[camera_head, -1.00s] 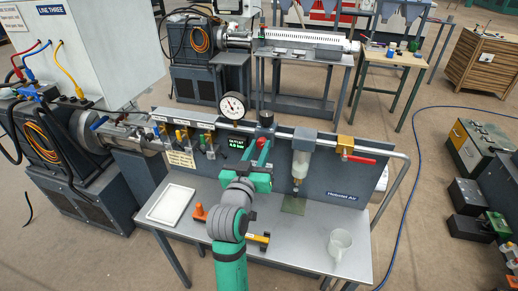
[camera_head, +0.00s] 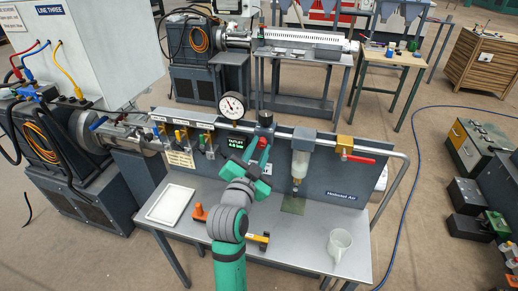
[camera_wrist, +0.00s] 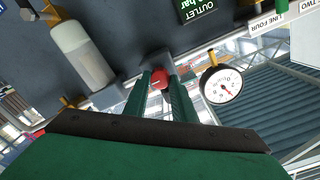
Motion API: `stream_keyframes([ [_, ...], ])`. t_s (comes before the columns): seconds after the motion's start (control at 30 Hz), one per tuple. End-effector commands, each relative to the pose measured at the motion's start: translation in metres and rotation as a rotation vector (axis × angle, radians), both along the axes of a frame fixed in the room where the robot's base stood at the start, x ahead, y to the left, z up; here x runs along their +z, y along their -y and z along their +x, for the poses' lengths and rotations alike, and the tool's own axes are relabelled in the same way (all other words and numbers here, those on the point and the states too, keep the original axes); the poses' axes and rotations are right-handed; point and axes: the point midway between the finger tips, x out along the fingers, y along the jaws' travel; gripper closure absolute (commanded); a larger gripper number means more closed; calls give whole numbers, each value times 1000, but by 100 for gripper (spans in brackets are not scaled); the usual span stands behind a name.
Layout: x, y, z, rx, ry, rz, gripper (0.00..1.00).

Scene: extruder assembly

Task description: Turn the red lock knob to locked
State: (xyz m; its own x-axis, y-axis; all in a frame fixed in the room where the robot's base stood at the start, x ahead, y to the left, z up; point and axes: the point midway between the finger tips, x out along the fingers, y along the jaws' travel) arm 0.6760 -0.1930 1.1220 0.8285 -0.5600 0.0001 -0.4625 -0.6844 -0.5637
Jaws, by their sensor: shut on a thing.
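The red lock knob (camera_wrist: 159,80) shows in the wrist view between the two green fingers of my gripper (camera_wrist: 161,88). A pale mark is on its face. My gripper is shut on the knob. In the head view my gripper (camera_head: 261,150) reaches the regulator (camera_head: 266,119) on the grey panel, with its body tilted. The knob is mostly hidden there by the fingers.
A round gauge (camera_head: 231,106) stands left of the regulator. A clear filter bowl (camera_head: 300,163) and a red-handled valve (camera_head: 357,159) are to the right.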

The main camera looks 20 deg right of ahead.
Motion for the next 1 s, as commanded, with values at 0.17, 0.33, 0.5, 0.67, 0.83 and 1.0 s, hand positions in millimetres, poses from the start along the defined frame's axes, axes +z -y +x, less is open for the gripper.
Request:
stream_keyframes([
  [0.17, -1, 0, 0, 1, 18, 30, 99],
  [0.33, -1, 0, 0, 1, 24, 39, 99],
  [0.5, -1, 0, 0, 1, 25, 40, 99],
  [0.67, -1, 0, 0, 1, 24, 39, 69],
  [0.83, -1, 0, 0, 1, 25, 39, 57],
  [1.0, 0, 0, 0, 1, 25, 38, 57],
])
